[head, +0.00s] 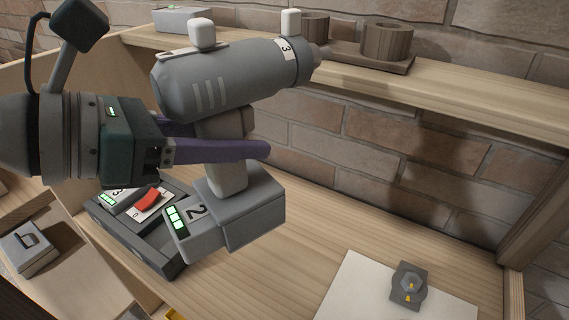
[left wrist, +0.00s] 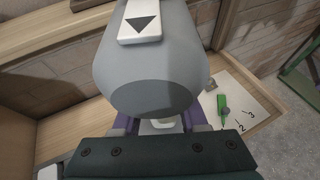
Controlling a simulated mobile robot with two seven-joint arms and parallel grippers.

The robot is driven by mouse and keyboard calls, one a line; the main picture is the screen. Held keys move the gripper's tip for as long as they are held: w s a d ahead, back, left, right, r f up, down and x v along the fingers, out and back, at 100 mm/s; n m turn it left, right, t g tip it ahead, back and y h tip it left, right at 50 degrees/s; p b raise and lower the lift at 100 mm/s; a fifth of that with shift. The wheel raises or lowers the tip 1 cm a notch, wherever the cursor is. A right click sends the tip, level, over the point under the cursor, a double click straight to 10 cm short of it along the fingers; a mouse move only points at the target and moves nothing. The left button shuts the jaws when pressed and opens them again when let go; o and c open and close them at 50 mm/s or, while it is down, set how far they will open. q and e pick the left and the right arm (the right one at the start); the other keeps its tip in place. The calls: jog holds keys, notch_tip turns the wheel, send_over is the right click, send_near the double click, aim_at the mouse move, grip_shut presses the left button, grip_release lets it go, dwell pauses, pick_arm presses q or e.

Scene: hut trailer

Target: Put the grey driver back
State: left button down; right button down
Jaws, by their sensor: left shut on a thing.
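The grey driver (head: 220,82) is in my left gripper (head: 245,140), upright and off the bench in the head view. The purple fingers are closed around its handle, below the motor body. Its nose points right, with a label "3" near the chuck. The battery base (head: 240,215) carries a "2" and green bars. In the left wrist view the rear of the driver (left wrist: 150,75) fills the middle, with a white label and black triangle on top. It hides most of the fingers there. A brown holder with round cups (head: 387,42) stands on the shelf behind the driver's nose. My right gripper is not in view.
A wooden shelf (head: 460,98) runs along the brick wall. A dark charger-like unit with a red switch (head: 150,204) sits below the driver. A white sheet (head: 350,290) bears a grey block with a bolt (head: 408,285). A green tool (left wrist: 222,106) shows in the left wrist view.

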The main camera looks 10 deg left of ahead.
pick_arm(q)
notch_tip(320, 180, down, 18)
jog(key=b, duration=0.8)
jog(key=shift+f, duration=0.15)
jog(key=shift+f+b, duration=0.2)
jog(key=shift+b, duration=0.15)
jog(key=shift+c, duration=2.2)
grip_release()
